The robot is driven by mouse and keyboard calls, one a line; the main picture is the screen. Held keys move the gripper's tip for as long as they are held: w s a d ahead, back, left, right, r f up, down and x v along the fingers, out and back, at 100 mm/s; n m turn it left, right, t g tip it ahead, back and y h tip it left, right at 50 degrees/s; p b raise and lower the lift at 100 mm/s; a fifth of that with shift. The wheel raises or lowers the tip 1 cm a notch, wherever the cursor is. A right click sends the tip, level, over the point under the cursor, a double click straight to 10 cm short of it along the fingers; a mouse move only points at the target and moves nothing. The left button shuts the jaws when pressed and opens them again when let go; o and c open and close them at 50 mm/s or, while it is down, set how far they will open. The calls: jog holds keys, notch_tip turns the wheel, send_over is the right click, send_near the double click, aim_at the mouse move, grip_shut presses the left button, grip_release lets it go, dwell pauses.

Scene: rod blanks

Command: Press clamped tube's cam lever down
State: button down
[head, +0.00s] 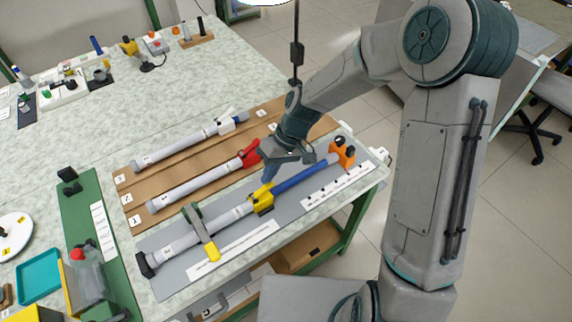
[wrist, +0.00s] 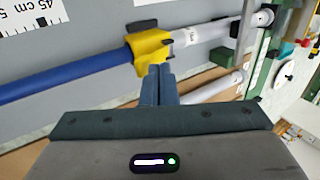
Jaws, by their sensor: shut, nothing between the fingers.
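The clamped tube (head: 228,217) is a grey tube lying on a grey plate, with a yellow cam-lever collar (head: 262,198) and a blue rod (head: 305,179) running out toward an orange stop (head: 343,152). My gripper (head: 267,179) is shut and empty, just above the yellow collar. In the wrist view its blue fingertips (wrist: 158,70) overlap the edge of the yellow collar (wrist: 150,47); I cannot tell whether they touch. The exact angle of the yellow lever is unclear.
A tube with a red collar (head: 250,153) and one with a white lever (head: 228,121) lie behind on a brown board (head: 133,209). A green fixture (head: 80,215) stands at the left. White scale strips (head: 235,250) lie on the near plate.

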aim_at(259, 192)
jog(key=shift+s+a, duration=0.25)
jog(key=shift+a, duration=0.05)
jog(key=shift+s+a+f, duration=0.15)
jog(key=shift+s+a, duration=0.3)
jog(key=shift+a, duration=0.05)
jog(key=shift+a+r, duration=0.1)
jog(key=shift+r, duration=0.35)
jog(key=p+v, duration=0.1)
jog(key=v, duration=1)
jog(key=shift+r, duration=0.35)
